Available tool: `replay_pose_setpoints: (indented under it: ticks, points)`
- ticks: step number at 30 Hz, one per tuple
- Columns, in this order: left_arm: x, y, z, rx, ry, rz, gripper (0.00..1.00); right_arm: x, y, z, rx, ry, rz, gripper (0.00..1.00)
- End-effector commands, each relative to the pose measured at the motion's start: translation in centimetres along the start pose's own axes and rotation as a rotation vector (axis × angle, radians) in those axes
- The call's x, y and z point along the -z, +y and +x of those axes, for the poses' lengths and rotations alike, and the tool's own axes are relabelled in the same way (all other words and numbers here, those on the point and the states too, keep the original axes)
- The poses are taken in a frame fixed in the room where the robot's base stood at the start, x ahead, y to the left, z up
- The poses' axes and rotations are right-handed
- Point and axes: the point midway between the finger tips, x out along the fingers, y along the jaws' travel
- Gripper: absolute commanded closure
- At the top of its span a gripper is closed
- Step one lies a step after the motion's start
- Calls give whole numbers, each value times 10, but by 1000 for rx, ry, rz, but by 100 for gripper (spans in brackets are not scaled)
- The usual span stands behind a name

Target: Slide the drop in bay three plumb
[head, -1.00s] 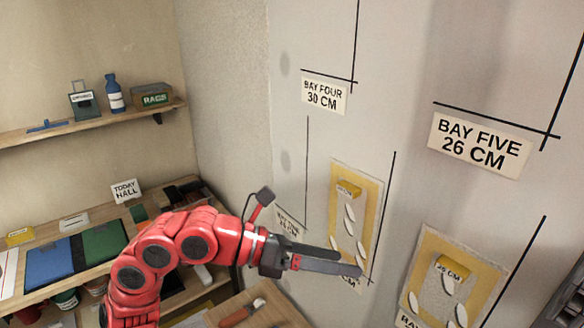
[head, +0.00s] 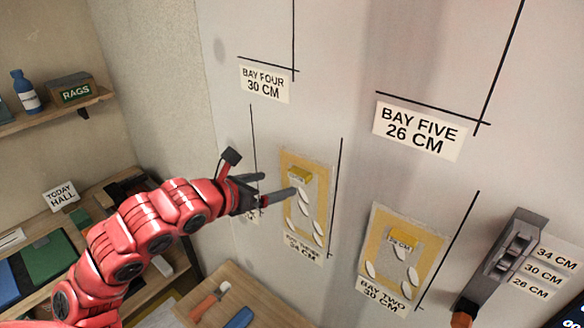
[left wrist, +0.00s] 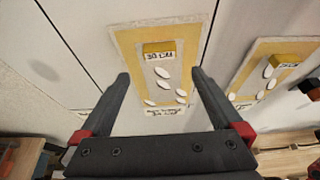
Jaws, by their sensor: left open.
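The bay three drop is a yellow-bordered grey panel with white leaf shapes (head: 323,190) and a yellow tab at its top. It hangs on the wall, left of a black vertical line (head: 341,160), close beside it. Its lower label is hard to read. My right gripper is not in view.
The bay two drop (head: 378,220) hangs to the right. Bay four (head: 264,83) and bay five (head: 418,130) labels are above. A grey tool (head: 512,250) is at the right beside size labels. A wooden surface with tools (head: 260,300) stands below.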

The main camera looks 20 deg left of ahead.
Motion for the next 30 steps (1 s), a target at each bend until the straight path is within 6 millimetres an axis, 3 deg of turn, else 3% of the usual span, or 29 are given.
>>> replay_pose_setpoints:
  ticks: [9, 15, 26, 27, 30]
  points:
    - [-1, -2, 58, 6, 3, -5, 0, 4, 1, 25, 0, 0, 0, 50]
    - [-2, -1, 79, 4, -2, -4, 0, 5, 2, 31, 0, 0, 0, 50]
    - [0, 0, 85, 1, -2, -2, 0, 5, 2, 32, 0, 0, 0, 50]
    - [0, 0, 85, 1, -2, -2, 2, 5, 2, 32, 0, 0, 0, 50]
    - [0, 0, 85, 1, -2, -2, 20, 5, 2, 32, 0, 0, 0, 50]
